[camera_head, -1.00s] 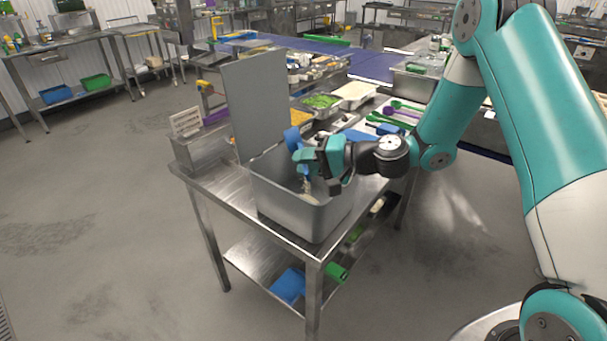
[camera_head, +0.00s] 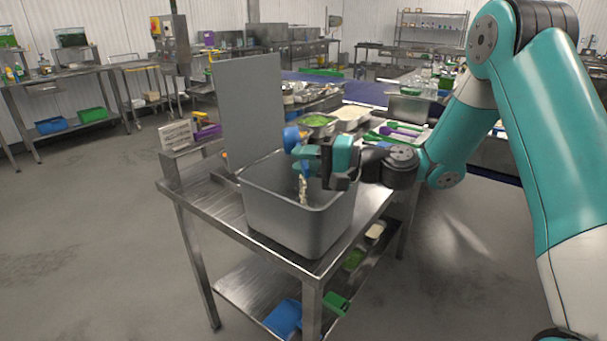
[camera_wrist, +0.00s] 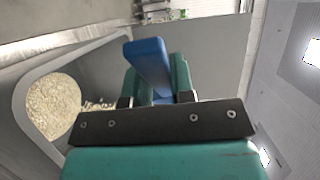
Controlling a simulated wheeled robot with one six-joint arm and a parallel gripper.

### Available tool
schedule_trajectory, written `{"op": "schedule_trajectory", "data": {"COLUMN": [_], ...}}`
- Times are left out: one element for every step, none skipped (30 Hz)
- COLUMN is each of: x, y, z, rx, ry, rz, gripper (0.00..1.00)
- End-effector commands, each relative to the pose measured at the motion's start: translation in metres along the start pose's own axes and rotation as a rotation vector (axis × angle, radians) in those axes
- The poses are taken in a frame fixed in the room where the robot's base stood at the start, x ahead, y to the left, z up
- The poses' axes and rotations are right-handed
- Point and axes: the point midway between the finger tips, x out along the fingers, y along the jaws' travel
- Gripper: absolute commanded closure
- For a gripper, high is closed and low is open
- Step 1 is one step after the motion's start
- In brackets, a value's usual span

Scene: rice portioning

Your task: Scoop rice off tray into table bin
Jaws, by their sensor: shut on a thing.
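My gripper (camera_head: 318,158) is shut on a blue scoop (camera_head: 291,138) and holds it over the open grey table bin (camera_head: 280,217). In the wrist view the blue handle (camera_wrist: 150,65) sticks up between the teal fingers. Pale rice (camera_head: 303,188) hangs in a stream below the scoop inside the bin. The wrist view shows a heap of rice (camera_wrist: 53,105) in the bin and loose grains beside it. The scoop's bowl is mostly hidden. A tray of white rice (camera_head: 353,113) stands behind, near the blue conveyor.
The bin's tall grey lid (camera_head: 248,108) stands upright at its back left. A steel table (camera_head: 185,192) carries the bin. A tray of green food (camera_head: 318,121) and purple and green utensils (camera_head: 400,131) lie behind. Open floor is at the left.

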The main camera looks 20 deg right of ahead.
Motion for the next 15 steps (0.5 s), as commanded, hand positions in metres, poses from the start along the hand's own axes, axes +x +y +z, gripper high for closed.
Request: {"op": "schedule_trajectory", "data": {"x": [0.0000,-0.0002,-0.0004,-0.0005,-0.0007,-0.0009,-0.0010,-0.0012,-0.0014,-0.0016,-0.0018,-0.0021,-0.0023,-0.0021,-0.0020], "y": [0.0052,0.0052,0.0050,0.0050,0.0052,0.0052,0.0050,0.0050,0.0053,0.0053,0.0052,0.0052,0.0054,0.0057,0.0057], "z": [0.0001,0.0002,0.0004,0.0006,0.0008,0.0011,0.0013,0.0016,0.0019,0.0022,0.0026,0.0031,0.0035,0.0025,0.0019], "rx": [-0.001,0.001,0.002,0.003,0.005,0.007,0.007,0.008,0.011,0.012,0.012,0.013,0.016,0.016,0.017], "ry": [0.000,0.000,-0.001,-0.001,-0.001,-0.002,-0.002,-0.002,-0.003,-0.003,-0.004,-0.004,-0.005,-0.004,-0.003], "rz": [-0.006,-0.009,-0.013,-0.015,-0.018,-0.022,-0.025,-0.027,-0.031,-0.033,-0.036,-0.040,-0.042,-0.045,-0.048], "gripper": [1.00,1.00,1.00,1.00,1.00,1.00,1.00,1.00,1.00,1.00,1.00,1.00,1.00,1.00,1.00]}}
